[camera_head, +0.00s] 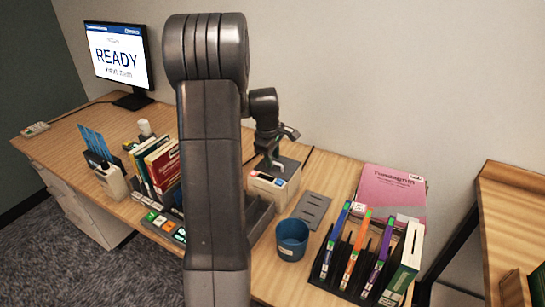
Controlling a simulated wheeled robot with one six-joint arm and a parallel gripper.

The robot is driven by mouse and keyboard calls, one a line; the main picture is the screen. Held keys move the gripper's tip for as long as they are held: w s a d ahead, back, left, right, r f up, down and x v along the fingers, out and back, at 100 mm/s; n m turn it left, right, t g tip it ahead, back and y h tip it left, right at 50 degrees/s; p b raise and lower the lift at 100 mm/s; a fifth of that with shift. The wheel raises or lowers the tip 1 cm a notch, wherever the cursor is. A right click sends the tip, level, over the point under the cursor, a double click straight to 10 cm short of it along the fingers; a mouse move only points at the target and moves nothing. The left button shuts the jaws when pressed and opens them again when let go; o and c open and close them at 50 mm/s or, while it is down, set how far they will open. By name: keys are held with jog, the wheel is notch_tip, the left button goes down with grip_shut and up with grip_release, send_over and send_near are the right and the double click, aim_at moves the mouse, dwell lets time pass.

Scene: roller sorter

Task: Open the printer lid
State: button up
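A small box-shaped printer (284,187) with a light front, small coloured labels and a dark grey top stands on the desk, right of my arm. Its lid (289,168) looks down and flat, though my gripper covers part of it. My gripper (284,150) is over the printer's top, with its two fingers apart and nothing seen between them. One finger points down close to the lid; I cannot tell whether it touches. My arm hides the area left of the printer.
A pink book (392,190) lies behind the rack. Books (160,165) and a monitor (117,55) are at left.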

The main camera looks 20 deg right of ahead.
jog(key=shift+f, duration=0.2)
jog(key=shift+c, duration=0.2)
grip_shut()
jog(key=shift+d+r+p, duration=0.1)
jog(key=shift+r+p, duration=0.15)
jog(key=shift+p, duration=0.15)
